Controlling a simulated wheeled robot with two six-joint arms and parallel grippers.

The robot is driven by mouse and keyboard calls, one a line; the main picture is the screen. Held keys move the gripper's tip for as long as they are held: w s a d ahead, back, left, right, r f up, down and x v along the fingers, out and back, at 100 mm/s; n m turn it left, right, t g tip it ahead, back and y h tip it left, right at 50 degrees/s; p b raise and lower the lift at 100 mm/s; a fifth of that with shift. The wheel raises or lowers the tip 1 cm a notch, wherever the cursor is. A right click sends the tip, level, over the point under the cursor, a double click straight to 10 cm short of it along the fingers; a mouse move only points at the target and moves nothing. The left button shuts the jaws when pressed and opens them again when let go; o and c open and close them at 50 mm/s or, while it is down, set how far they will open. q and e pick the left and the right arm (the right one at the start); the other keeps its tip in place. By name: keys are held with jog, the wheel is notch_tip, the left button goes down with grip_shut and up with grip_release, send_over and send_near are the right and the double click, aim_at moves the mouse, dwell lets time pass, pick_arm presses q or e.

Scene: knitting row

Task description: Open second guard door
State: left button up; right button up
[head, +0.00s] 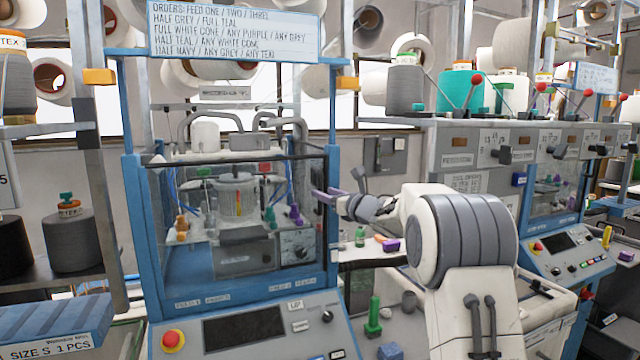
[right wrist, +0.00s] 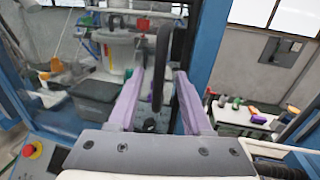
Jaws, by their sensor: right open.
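The clear guard door (head: 195,215) fills the front of the blue-framed machine and looks shut, with yarn parts behind it. A dark upright bar, which looks like the door handle (right wrist: 160,62), stands between the purple fingers of my right gripper (right wrist: 160,80) in the right wrist view. The fingers are open, one on each side of the bar; I cannot tell if they touch it. In the head view my right gripper (head: 330,195) is at the right post of this machine. A second blue-framed machine with a clear guard (head: 553,190) stands at the right. My left gripper is not in view.
The blue machine frame (head: 332,240) is close beside my right gripper. Below is a control panel (head: 250,328) with a red button (head: 173,341). A bench with small bottles (head: 360,237) lies behind my right arm. An order board (head: 235,30) hangs above.

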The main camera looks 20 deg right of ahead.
aim_at(321, 209)
jog(key=shift+p+x, duration=0.6)
jog(key=shift+x, duration=0.95)
grip_shut()
dwell(0.3)
